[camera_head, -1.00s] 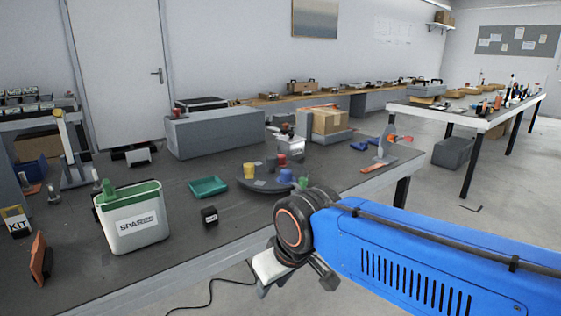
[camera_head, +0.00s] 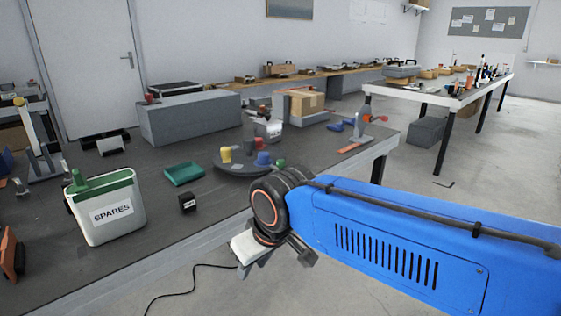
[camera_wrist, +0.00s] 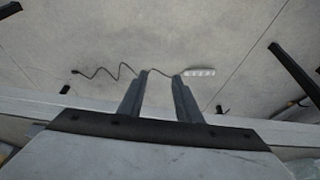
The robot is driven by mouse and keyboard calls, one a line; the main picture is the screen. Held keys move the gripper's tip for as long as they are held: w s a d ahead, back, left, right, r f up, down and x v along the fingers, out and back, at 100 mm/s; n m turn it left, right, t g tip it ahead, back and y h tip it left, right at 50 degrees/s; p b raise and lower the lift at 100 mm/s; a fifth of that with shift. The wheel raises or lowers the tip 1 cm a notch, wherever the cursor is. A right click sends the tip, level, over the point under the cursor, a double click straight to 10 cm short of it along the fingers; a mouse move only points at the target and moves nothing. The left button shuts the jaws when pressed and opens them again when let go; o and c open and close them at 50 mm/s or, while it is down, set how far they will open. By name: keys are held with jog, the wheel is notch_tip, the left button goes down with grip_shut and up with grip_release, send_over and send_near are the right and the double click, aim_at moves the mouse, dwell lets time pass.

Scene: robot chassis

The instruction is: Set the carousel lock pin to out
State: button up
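The carousel (camera_head: 240,170) looks like a dark round disc on the grey workbench in the head view. It carries several coloured pieces, including yellow, blue, red and green ones. I cannot make out the lock pin or its position; my arm's wrist partly overlaps the disc's lower right edge. My gripper (camera_head: 273,262) hangs in front of the bench edge, below and just right of the carousel in the picture. In the wrist view its two fingers (camera_wrist: 161,76) stand apart with nothing between them, and only floor shows beyond.
On the bench (camera_head: 110,262), a white SPARES bin (camera_head: 112,217), a black block (camera_head: 187,202) and a green tray (camera_head: 184,174) stand left of the carousel. A grey box (camera_head: 190,118) is behind. A cable (camera_head: 178,294) lies on the floor, with a power strip (camera_wrist: 199,72).

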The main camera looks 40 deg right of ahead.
dwell(0.3)
jog(key=shift+o, duration=1.2)
notch_tip(320, 180, up, 27)
jog(key=m+g+h, duration=0.2)
jog(key=m+h, duration=0.1)
jog(key=m, duration=0.6)
send_over(281, 160)
jog(key=s+a, duration=0.5)
jog(key=x, duration=1.7)
jog(key=shift+w+f, duration=0.2)
jog(key=shift+c, duration=0.2)
